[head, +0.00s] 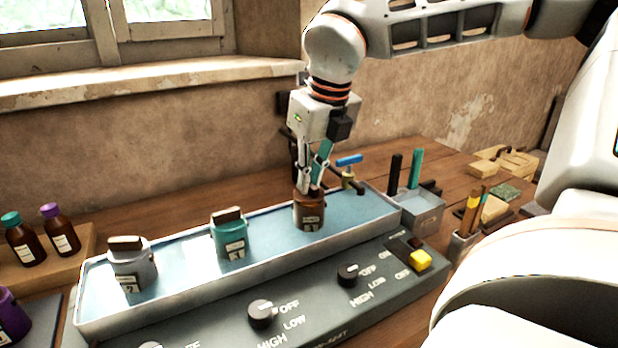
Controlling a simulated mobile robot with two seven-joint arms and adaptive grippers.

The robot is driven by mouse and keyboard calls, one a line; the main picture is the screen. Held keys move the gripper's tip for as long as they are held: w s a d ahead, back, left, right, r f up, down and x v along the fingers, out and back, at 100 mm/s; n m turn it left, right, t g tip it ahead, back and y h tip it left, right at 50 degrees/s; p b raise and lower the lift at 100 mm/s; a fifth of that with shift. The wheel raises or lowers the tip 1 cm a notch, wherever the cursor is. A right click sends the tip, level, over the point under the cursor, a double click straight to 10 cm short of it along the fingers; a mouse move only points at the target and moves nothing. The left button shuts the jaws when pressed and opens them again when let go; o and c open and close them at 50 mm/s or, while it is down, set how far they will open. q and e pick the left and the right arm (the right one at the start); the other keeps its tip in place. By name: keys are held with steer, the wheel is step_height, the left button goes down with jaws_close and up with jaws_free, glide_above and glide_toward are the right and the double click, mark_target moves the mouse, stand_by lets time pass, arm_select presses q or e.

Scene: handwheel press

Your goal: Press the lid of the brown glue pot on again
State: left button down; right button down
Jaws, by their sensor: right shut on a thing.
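The brown glue pot (309,214) stands upright at the right part of the long pale-blue tray (270,233), with a label on its front. My right gripper (311,186) comes down from above, its fingertips right at the pot's mouth. It is shut on what appears to be the lid of the brown pot, mostly hidden by the fingers. I cannot tell whether the lid is fully seated or tilted. A teal strip shows beside the fingers; I cannot tell what it belongs to. My left gripper is not in view.
A teal pot (230,240) and a grey pot (131,268) stand in the tray. A blue-handled tap (349,161) is close behind the gripper. A control panel (315,303) with knobs lies in front. A holder (421,212) with upright tools is at right.

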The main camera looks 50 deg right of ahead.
stand_by(0.3)
steer(key=c, duration=2)
jaws_free()
steer(key=shift+c, duration=0.2)
steer(key=o, duration=0.5)
steer(key=shift+c, duration=0.2)
steer(key=shift+r+p, duration=0.95)
steer(key=shift+r, duration=2.55)
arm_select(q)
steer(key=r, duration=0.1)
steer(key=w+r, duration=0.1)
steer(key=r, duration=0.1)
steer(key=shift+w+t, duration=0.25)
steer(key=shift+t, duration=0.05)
